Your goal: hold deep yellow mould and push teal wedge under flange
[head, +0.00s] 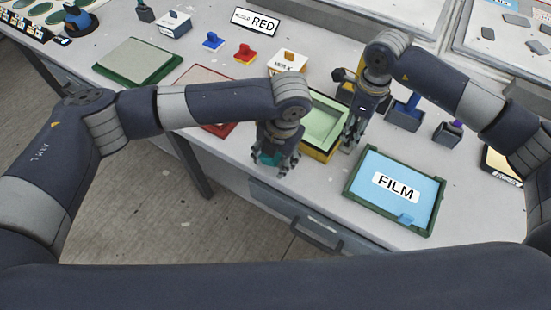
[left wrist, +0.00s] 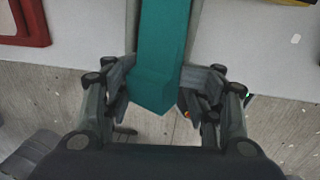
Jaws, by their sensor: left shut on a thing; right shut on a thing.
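The deep yellow mould (head: 318,153) stands near the table's front edge, with a pale green part (head: 325,118) inside its top. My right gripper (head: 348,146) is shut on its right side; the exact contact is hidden. My left gripper (head: 272,168) is at the front edge, left of the mould, shut on the teal wedge (head: 266,158). In the left wrist view the wedge (left wrist: 161,45) lies lengthwise between the fingers (left wrist: 158,90), its near end pointing toward my palm. Whether its far end touches the mould cannot be told.
A green-framed blue FILM tray (head: 370,205) lies right of the mould. A red-framed panel (head: 225,128) lies left, partly behind my left arm. A drawer handle (head: 305,232) juts out below.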

